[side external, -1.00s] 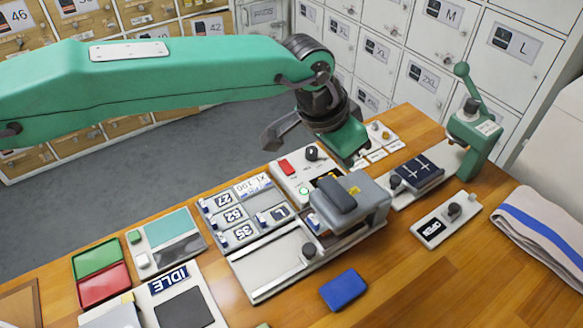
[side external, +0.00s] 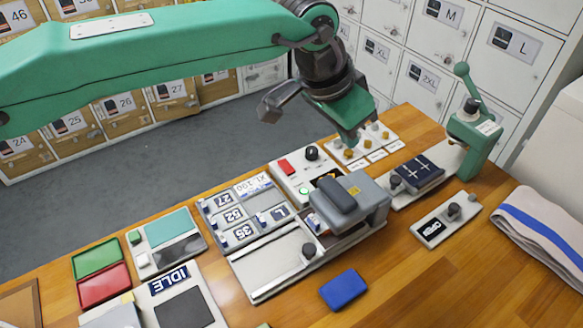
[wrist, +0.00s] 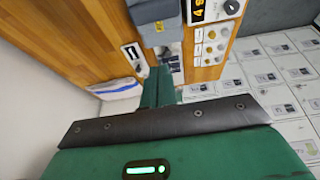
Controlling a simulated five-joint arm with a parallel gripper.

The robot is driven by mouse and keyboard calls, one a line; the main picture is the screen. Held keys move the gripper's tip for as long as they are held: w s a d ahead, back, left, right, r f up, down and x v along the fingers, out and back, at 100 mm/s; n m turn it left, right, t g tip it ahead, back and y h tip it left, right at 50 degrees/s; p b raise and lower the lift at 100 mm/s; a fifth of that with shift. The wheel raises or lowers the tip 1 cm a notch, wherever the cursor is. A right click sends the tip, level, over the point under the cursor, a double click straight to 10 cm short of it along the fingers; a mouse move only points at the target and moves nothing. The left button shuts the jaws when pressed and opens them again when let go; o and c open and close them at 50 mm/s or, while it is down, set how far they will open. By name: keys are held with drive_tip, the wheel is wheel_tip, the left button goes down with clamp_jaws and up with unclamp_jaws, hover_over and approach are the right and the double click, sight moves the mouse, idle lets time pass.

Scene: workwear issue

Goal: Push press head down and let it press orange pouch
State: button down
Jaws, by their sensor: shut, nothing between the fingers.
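The press (side external: 375,222) stands on the wooden bench in the side view, with a light grey head (side external: 362,189) and a dark grip pad (side external: 334,194) on top. The head's exact height over the press bed is hard to tell. The head also shows at the top of the wrist view (wrist: 153,12). I cannot make out the orange pouch; anything under the head is mostly hidden. My gripper (side external: 351,138) is shut and empty, pointing down above and behind the press, apart from it. In the wrist view its green fingers (wrist: 160,87) are together.
A control box (side external: 290,178) with a red switch and black knob stands behind the press. A green lever tool (side external: 475,130) stands at right. A blue block (side external: 344,289) lies in front. A folded striped towel (side external: 545,232) is at right. Size plates (side external: 240,212) sit left.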

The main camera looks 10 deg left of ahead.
drive_tip(key=shift+r, duration=1.3)
